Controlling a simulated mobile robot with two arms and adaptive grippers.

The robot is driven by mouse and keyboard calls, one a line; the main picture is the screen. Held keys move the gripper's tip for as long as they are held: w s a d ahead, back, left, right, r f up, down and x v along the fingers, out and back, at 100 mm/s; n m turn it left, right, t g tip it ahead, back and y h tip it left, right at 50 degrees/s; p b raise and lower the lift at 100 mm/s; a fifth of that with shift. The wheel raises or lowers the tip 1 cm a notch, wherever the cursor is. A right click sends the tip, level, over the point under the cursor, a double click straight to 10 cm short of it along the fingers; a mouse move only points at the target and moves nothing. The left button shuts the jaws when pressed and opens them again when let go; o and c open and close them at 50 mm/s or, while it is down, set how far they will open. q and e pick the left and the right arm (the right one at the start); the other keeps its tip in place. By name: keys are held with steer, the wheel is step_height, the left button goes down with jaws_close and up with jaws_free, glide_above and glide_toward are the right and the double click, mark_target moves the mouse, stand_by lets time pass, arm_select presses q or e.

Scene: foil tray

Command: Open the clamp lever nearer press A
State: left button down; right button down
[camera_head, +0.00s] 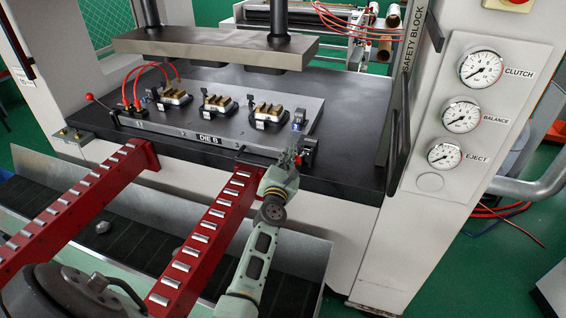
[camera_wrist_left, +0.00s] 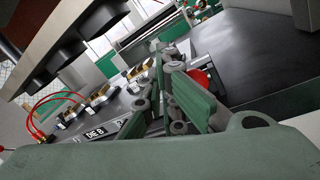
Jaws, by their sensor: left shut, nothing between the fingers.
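A clamp lever with a red knob (camera_head: 89,97) sticks out at the left front corner of the grey die plate (camera_head: 185,128), which is labelled DIE B. At the plate's right front corner is another clamp (camera_head: 309,147), a dark block partly behind my gripper. A red rounded part (camera_wrist_left: 203,80) shows behind my fingers in the left wrist view; I cannot tell whether they touch it. My left gripper (camera_head: 290,158) is shut and empty beside the right clamp, and its fingers (camera_wrist_left: 172,95) also fill the middle of the wrist view. My right gripper is out of view. No label reading press A is legible.
Two red roller rails (camera_head: 212,225) run from the press bed (camera_head: 345,115) toward me. The press ram (camera_head: 215,45) hangs above the die. A white column with gauges (camera_head: 480,68) stands on the right. The dark bed right of the plate is bare.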

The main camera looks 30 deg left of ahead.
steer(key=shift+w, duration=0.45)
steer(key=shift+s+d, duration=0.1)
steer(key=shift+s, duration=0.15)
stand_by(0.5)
